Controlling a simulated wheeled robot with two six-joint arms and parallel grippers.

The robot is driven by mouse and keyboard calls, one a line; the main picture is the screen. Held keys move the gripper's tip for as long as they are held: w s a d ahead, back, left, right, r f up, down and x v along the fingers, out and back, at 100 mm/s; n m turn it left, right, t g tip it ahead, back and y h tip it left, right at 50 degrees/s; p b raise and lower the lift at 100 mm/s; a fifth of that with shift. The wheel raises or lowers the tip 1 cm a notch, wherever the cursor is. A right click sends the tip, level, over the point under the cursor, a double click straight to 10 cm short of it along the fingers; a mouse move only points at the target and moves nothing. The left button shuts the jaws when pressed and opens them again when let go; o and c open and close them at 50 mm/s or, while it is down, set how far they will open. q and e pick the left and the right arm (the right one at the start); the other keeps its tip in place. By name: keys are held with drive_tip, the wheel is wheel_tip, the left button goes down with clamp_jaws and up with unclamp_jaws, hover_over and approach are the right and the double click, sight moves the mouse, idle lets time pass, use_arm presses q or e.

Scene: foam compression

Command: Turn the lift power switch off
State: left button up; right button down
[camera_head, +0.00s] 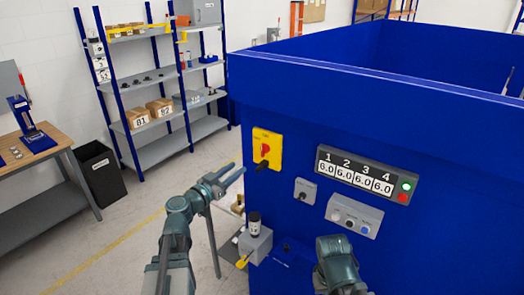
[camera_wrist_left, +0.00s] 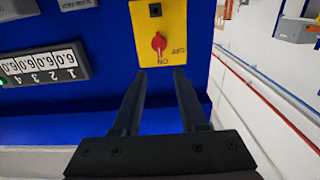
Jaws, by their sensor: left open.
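The lift power switch is a red rotary knob (camera_head: 265,149) on a yellow plate (camera_head: 273,138) on the blue machine's front. In the left wrist view, which is upside down, the red knob (camera_wrist_left: 158,43) points down at the ON mark, with OFF to the right on the yellow plate (camera_wrist_left: 172,14). My left gripper (camera_head: 234,174) is open and empty, to the left of and below the plate. In the wrist view its fingertips (camera_wrist_left: 159,72) sit just below the knob, apart from it. An arm link of mine shows at the bottom centre; its gripper is not visible.
The blue machine (camera_head: 400,100) fills the right side. Its front carries a display (camera_head: 355,172), a grey button box (camera_head: 354,215) and a small grey switch box (camera_head: 305,191). A grey box with a black cap (camera_head: 255,243) stands low beside my left arm. Shelves (camera_head: 158,88) stand behind.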

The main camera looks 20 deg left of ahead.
sight(262, 150)
use_arm(q)
drive_tip(key=x, duration=1.3)
drive_tip(key=shift+w+d+f, duration=0.1)
drive_tip(key=shift+w, duration=0.15)
clamp_jaws()
